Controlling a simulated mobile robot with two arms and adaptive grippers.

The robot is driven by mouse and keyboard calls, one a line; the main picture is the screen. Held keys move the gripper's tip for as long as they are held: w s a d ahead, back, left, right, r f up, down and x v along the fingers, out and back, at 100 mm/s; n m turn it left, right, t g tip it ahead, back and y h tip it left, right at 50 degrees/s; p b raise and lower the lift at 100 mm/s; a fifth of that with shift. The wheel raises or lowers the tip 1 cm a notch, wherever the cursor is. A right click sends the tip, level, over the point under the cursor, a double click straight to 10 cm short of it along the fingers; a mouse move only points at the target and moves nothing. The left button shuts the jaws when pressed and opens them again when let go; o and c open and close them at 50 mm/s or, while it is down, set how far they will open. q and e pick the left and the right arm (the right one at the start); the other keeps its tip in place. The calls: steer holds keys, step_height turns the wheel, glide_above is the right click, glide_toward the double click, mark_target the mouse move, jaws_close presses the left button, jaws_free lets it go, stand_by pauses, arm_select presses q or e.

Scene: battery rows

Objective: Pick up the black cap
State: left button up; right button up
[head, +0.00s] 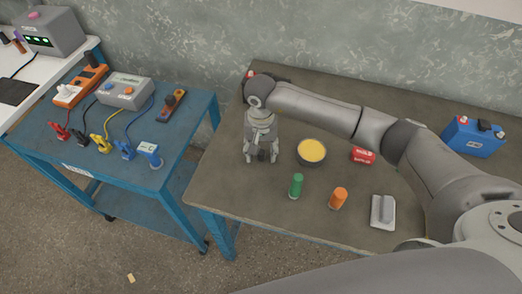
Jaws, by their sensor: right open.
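My right gripper (261,158) points down over the left part of the brown table. It is open, with one finger on each side of a small dark object (263,155), which looks like the black cap. The fingers and palm partly hide it, and I cannot tell whether they touch it. My left gripper is not in view.
A dark bowl with yellow contents (311,151) stands just right of the gripper. A green cylinder (296,185), an orange cylinder (339,198), a red item (362,155) and a grey-white block (383,211) lie nearby. A blue battery (472,137) stands far right. A blue cart (185,140) is left.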

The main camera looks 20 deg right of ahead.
steer(key=shift+f, duration=0.45)
steer(key=shift+c, duration=0.3)
steer(key=c, duration=0.8)
steer(key=shift+r, duration=0.1)
